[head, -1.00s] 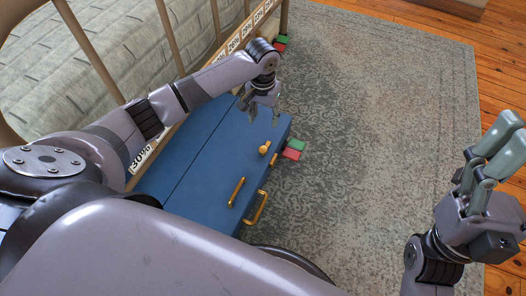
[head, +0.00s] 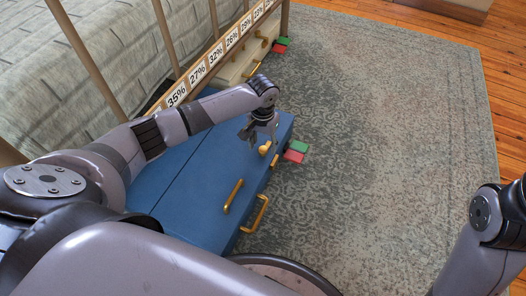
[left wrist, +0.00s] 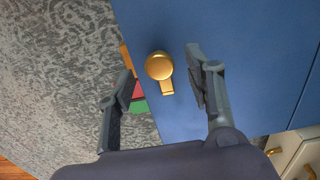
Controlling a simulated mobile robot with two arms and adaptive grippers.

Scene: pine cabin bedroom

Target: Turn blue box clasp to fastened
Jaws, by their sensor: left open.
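The blue box (head: 180,199) lies at the left of the rug. Its gold clasp (head: 264,149) is a round knob with a short lever, near the lid's edge. In the left wrist view, the clasp (left wrist: 159,67) has its lever pointing down the picture. My left gripper (head: 257,135) is open over the clasp. In the left wrist view, the open fingers of my left gripper (left wrist: 161,70) stand on either side of the clasp, with gaps on both sides. My right gripper is out of view.
A red tag (head: 293,156) and a green tag (head: 299,147) stick out by the box's edge. A gold lid handle (head: 233,196) and gold front handle (head: 256,214) are nearer me. A pale box (head: 240,66) stands behind. The rug (head: 390,130) is open floor.

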